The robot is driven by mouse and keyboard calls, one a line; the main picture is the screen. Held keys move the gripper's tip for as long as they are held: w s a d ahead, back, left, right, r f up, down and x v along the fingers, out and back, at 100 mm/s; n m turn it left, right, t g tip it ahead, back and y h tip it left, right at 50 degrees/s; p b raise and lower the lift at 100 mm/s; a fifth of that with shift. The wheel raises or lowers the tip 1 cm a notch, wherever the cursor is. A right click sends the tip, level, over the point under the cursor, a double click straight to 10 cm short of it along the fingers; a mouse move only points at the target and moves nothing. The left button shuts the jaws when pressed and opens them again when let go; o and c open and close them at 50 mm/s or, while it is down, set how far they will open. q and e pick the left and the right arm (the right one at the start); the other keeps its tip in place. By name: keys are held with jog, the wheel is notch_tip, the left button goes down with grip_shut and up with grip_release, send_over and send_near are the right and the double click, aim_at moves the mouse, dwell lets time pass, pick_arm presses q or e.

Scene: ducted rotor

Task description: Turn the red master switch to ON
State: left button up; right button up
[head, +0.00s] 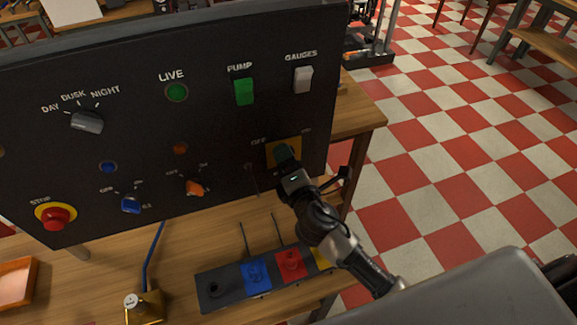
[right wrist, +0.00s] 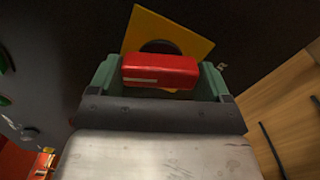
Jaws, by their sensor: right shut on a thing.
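The red master switch (right wrist: 160,70) shows in the right wrist view as a red bar handle in front of a yellow plate (right wrist: 185,35). In the head view the yellow plate (head: 271,153) is at the right side of the dark panel, and my gripper hides the red handle. My right gripper (head: 285,153) is at the plate, its green fingers on both ends of the red handle, shut on it. The word OFF shows at the plate's upper left; the lettering at its upper right is too small to read surely. My left gripper is not in view.
The dark panel (head: 210,120) also carries a red stop button (head: 55,216), a blue knob (head: 131,205), an orange knob (head: 195,188), a green pump switch (head: 244,91) and a white gauges switch (head: 303,79). A block with coloured pieces (head: 215,289) lies on the wooden table below.

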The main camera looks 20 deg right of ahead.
jog(key=shift+m+b, duration=1.05)
jog(key=shift+m, duration=5.45)
jog(key=o, duration=0.8)
jog(key=shift+o, duration=0.2)
jog(key=s+b, duration=0.2)
jog(key=s, duration=0.9)
jog(key=shift+d+b, duration=0.2)
jog(key=shift+b, duration=0.2)
jog(key=shift+f, duration=0.1)
